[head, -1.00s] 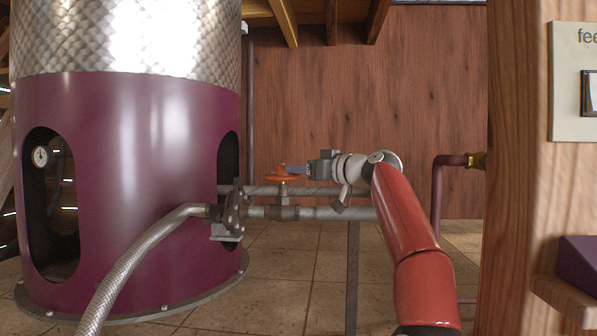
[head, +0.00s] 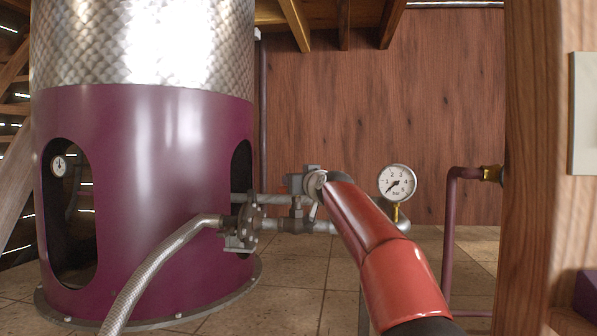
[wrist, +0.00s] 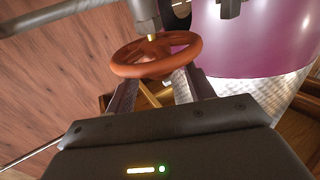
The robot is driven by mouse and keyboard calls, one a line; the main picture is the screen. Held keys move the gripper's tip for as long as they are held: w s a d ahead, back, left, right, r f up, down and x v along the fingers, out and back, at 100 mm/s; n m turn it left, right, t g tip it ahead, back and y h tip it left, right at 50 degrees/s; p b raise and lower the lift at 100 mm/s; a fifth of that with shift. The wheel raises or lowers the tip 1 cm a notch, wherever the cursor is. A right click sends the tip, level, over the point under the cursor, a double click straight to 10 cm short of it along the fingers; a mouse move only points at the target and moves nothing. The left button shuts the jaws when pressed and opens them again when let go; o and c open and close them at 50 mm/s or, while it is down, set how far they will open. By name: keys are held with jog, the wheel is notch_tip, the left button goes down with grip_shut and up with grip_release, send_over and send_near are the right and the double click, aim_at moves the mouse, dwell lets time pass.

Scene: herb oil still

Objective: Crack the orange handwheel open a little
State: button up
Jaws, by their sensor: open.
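The orange handwheel (wrist: 156,68) is large in the wrist view, with its spokes and hub on a brass stem. My gripper (wrist: 153,88) is open, one finger on each side of the picture's middle. The fingertips reach the near rim of the wheel, and the rim overlaps them in the picture. I cannot tell whether they touch it. No part of the wheel shows between the finger pads clearly enough to call it held. In the head view my gripper (head: 302,182) is at the pipes right of the still, and the handwheel is hidden there.
The purple still (head: 165,180) stands at the left, with a flanged valve (head: 245,226) and braided hose (head: 160,265) beside it. A pressure gauge (head: 397,183) stands right of my arm. A wooden post (head: 530,180) and a purple pipe (head: 446,240) are further right.

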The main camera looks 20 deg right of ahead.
jog(key=shift+w, duration=0.6)
jog(key=c, duration=1)
jog(key=shift+o, duration=0.2)
jog(key=shift+d+f+n+y+b, duration=0.2)
jog(key=shift+n+y+b, duration=0.2)
jog(key=shift+y+b, duration=0.25)
jog(key=shift+r+n+y, duration=0.1)
jog(key=shift+n+y, duration=0.3)
jog(key=shift+y, duration=0.15)
jog(key=shift+a, duration=0.1)
